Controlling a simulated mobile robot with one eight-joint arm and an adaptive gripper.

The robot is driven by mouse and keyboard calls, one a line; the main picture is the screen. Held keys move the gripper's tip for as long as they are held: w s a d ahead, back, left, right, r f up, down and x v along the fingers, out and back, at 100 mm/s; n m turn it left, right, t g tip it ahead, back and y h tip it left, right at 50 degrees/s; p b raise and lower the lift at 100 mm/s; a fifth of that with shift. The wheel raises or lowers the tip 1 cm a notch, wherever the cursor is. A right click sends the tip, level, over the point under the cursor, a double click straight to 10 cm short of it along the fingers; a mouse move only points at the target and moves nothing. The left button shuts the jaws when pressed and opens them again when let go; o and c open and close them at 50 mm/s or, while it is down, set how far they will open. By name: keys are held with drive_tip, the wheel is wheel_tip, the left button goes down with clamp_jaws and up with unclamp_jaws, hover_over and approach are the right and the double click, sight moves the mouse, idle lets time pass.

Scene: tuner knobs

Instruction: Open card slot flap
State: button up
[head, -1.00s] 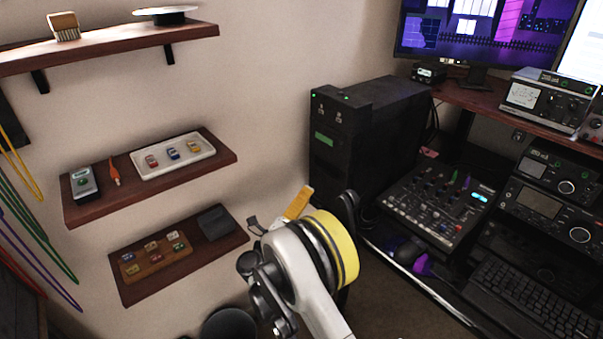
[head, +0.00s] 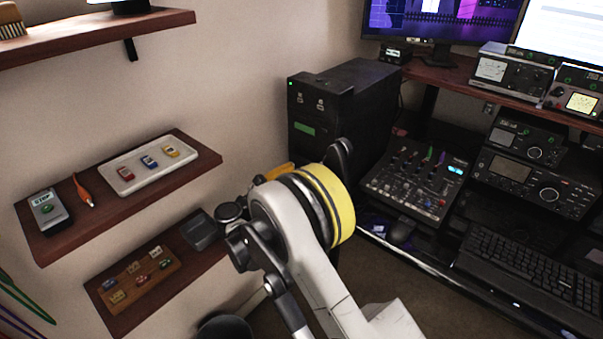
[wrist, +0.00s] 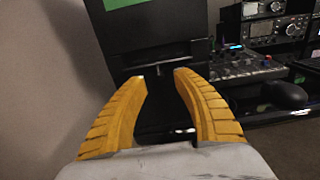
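A black tower cabinet (head: 350,105) stands against the wall in the head view, with a green label on its front. My arm hides its lower front there. In the wrist view the tower's dark front (wrist: 135,50) fills the middle, with a thin horizontal bar or handle (wrist: 165,69) on it. This may be the card slot flap, but it is too dark to be sure. My gripper (wrist: 160,80) is open, its two yellow fingers apart with nothing visible between them. The bar shows just beyond the gap between the tips; I see no clear contact. In the head view the fingers are mostly hidden.
Wall shelves at left hold a white tray (head: 112,181) of small cars and a wooden board (head: 125,289) of small cars. At right are a mixer (head: 405,205), a keyboard (head: 530,265) and radio units (head: 530,180). Bare floor lies between my arm and the desk.

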drive_tip(key=shift+x, duration=1.25)
clamp_jaws()
drive_tip(key=shift+f+t+h, duration=0.2)
drive_tip(key=shift+t+h, duration=0.3)
unclamp_jaws()
